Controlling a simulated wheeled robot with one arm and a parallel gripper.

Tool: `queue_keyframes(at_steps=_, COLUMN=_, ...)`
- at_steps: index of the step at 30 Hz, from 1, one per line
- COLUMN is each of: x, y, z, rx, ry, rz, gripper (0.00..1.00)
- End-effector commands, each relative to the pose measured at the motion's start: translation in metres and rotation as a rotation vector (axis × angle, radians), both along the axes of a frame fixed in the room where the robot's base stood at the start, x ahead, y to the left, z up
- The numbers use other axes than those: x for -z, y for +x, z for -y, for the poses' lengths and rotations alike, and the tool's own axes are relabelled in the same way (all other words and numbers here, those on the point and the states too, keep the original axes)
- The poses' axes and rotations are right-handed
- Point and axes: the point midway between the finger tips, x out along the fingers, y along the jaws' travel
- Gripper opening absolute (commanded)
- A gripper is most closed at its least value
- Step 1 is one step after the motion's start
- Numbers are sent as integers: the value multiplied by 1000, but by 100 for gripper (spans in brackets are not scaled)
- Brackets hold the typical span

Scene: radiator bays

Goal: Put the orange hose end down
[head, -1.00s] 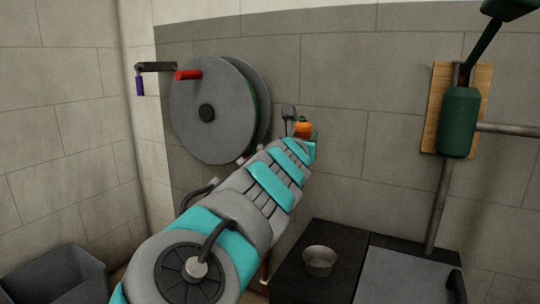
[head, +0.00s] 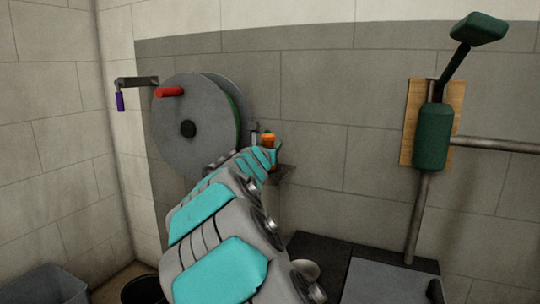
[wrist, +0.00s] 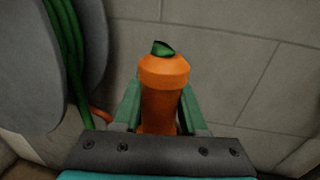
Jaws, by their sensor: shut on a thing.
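The orange hose end (head: 268,138) is a short orange cylinder, upright between my gripper's fingers. In the wrist view the hose end (wrist: 163,90) has a wider collar and a green piece at its top. My gripper (wrist: 160,108) is shut on it, one green finger on each side. In the head view my gripper (head: 266,152) is in front of the grey wall, just right of the hose reel (head: 178,135). A small dark ledge (head: 287,174) juts from the wall just below and right of the gripper. My arm hides part of it.
The reel has a red handle (head: 170,92) and green hose (wrist: 65,50) wound on it. A purple-ended crank (head: 120,101) is at left. A green cylinder on a wooden board (head: 410,120) with pipes is at right. A dark bench (head: 320,250) and grey bin (head: 45,287) are below.

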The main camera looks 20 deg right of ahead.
Motion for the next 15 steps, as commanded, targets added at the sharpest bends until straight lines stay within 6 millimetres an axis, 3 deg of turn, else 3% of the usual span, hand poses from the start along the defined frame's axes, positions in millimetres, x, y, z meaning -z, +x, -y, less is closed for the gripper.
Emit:
queue_keyframes(at_steps=6, x=0, y=12, z=1, rx=1, ry=0, rz=1, gripper=0)
queue_keyframes(at_steps=10, x=25, y=11, z=2, rx=3, ry=-3, rz=-2, gripper=0)
queue_keyframes(at_steps=15, x=38, y=11, z=2, rx=2, ry=-3, rz=-1, gripper=0)
